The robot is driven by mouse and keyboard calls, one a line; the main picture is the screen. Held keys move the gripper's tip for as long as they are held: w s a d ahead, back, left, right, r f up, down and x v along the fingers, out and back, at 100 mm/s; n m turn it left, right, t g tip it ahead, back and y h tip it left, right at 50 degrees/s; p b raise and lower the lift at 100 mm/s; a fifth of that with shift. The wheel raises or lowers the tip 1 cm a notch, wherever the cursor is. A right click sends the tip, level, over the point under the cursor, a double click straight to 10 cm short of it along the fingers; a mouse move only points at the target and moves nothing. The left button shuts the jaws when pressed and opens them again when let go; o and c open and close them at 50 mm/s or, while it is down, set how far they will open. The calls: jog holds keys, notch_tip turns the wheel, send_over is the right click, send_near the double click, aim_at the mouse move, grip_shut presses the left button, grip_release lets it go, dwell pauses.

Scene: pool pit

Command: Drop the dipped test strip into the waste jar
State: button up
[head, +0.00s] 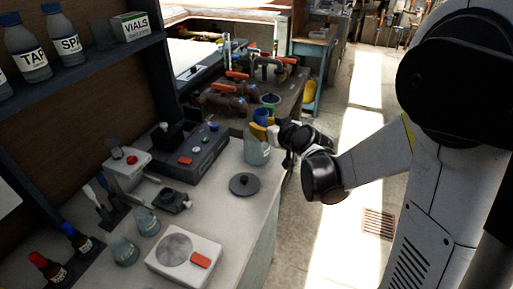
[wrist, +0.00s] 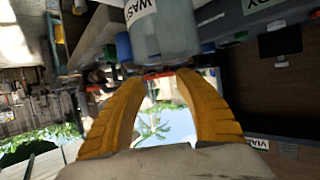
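The waste jar (head: 257,152) is a pale, see-through jar at the bench's right edge in the head view. Its lower label, partly cut off, reads "WAS" in the wrist view (wrist: 165,32), where the jar fills the top middle. My gripper (head: 262,131) has yellow fingers at the jar's upper part; whether they touch it I cannot tell. In the wrist view my gripper (wrist: 162,76) shows its fingertips apart, with background visible between them. I cannot make out the test strip in either view. A dark round lid with a knob (head: 243,184) lies on the bench before the jar.
A white device with a round plate (head: 185,255) stands at the front. A grey instrument box (head: 190,152) stands left of the jar. Small flasks (head: 124,250) and dropper bottles are front left. Pipes with red handles (head: 225,98) lie behind. Bare bench (head: 215,215) surrounds the lid.

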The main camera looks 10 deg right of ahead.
jog(key=v, duration=1.2)
jog(key=s+a+f+m+g+h, duration=0.1)
jog(key=s+g, duration=0.2)
jog(key=s, duration=0.6)
jog(key=s+a+f+m+g+h, duration=0.1)
jog(key=s+f+g+h, duration=0.1)
jog(key=s, duration=0.8)
jog(key=shift+a+g, duration=0.25)
jog(key=shift+g, duration=0.25)
